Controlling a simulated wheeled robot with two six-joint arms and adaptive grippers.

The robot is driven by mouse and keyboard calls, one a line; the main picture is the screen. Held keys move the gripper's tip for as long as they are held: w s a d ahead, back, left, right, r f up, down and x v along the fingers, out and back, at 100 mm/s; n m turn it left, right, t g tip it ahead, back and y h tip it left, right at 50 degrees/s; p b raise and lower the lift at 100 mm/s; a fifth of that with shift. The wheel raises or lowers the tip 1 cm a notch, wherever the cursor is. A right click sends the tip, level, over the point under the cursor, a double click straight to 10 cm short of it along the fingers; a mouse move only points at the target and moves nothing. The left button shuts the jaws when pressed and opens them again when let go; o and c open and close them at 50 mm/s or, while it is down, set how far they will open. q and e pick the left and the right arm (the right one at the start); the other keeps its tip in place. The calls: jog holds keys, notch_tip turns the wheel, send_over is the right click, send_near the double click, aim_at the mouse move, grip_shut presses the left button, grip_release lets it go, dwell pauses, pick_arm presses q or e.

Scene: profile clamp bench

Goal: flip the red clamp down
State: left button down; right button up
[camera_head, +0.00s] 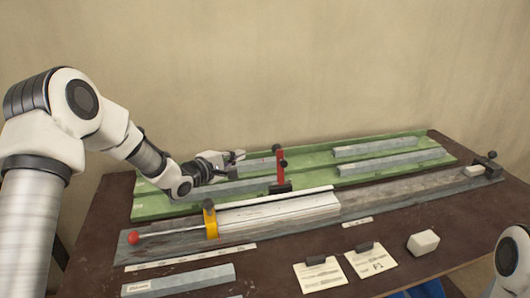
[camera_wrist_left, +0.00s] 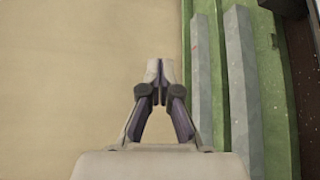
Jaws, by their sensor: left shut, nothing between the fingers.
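The red clamp (camera_head: 280,165) stands with its red arm upright on a dark base, behind the long grey rail, right of the middle of the head view. Black knobs show on it near the top. My left gripper (camera_head: 240,155) is shut and empty, to the left of the red clamp and apart from it, above the green tray. In the left wrist view the fingertips of my left gripper (camera_wrist_left: 159,72) are together with nothing between them. The red clamp cannot be made out in that view. My right gripper is out of view.
The green tray (camera_head: 150,208) with several grey bars lies at the back. The yellow clamp (camera_head: 210,222) sits on the rail (camera_head: 380,200), its red-ball handle lying to the left. A loose bar (camera_head: 180,280), two cards (camera_head: 320,274) and a white block (camera_head: 423,243) lie in front.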

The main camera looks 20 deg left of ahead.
pick_arm(q)
jog(key=w+d+p, duration=0.2)
jog(key=w+d, duration=0.4)
jog(key=shift+w+d, duration=0.25)
jog(key=shift+w, duration=0.1)
jog(key=shift+f, duration=0.2)
jog(key=shift+r, duration=0.1)
dwell(0.3)
jog(key=shift+s+d+r+m+t+b, duration=0.1)
jog(key=shift+s+m+t+b, duration=0.15)
jog(key=shift+m+b, duration=0.2)
